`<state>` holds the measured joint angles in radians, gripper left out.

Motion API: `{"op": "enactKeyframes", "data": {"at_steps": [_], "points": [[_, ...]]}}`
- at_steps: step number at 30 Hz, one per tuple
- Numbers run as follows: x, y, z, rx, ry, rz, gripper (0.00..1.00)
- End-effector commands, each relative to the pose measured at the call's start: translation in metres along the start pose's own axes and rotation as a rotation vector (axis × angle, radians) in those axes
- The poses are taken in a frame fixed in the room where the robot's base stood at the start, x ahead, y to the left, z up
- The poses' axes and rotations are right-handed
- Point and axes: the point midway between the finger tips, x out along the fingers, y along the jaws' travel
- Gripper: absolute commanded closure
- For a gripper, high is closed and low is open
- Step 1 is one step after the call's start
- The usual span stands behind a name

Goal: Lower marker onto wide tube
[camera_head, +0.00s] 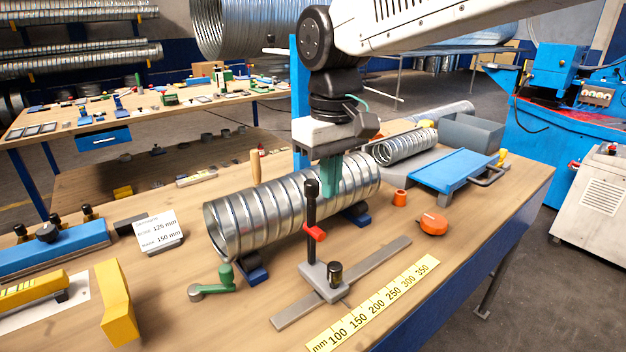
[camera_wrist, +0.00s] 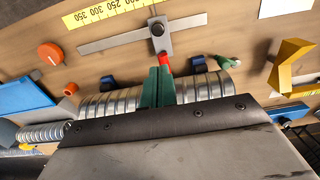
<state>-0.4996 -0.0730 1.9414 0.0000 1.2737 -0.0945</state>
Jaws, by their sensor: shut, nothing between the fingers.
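The wide tube (camera_head: 245,217) is a shiny spiral metal duct lying on blue cradles (camera_head: 252,272) on the bench. The marker, a red slider (camera_head: 315,233), sits on a black upright post (camera_head: 311,205) on a grey base, beside the tube on the near side. In the wrist view the red marker (camera_wrist: 165,63) shows just beyond my fingertips. My gripper (camera_head: 331,193) has green fingers pointing down, shut and empty, overlapping the tube in the picture and close to the post. In the wrist view the fingers (camera_wrist: 159,82) hide part of the tube (camera_wrist: 205,90).
A narrower spiral tube (camera_head: 405,147) lies behind on the right. A yellow ruler strip (camera_head: 375,305), an orange tape (camera_head: 433,224) and an orange ring (camera_head: 399,198) lie on the bench. A size card (camera_head: 157,230), a green crank (camera_head: 215,285) and a yellow bracket (camera_head: 116,300) are left.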

Motion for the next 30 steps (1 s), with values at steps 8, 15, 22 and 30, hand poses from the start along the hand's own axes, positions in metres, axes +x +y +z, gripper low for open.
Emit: {"op": "enactKeyframes", "data": {"at_steps": [8, 15, 22, 30], "points": [[0.012, 0.0, 0.0, 0.0, 0.0, 0.0, 1.0], [0.021, 0.0, 0.0, 0.0, 0.0, 0.0, 1.0], [0.028, 0.0, 0.0, 0.0, 0.0, 0.0, 1.0], [0.029, 0.0, 0.0, 0.0, 0.0, 0.0, 1.0]]}}
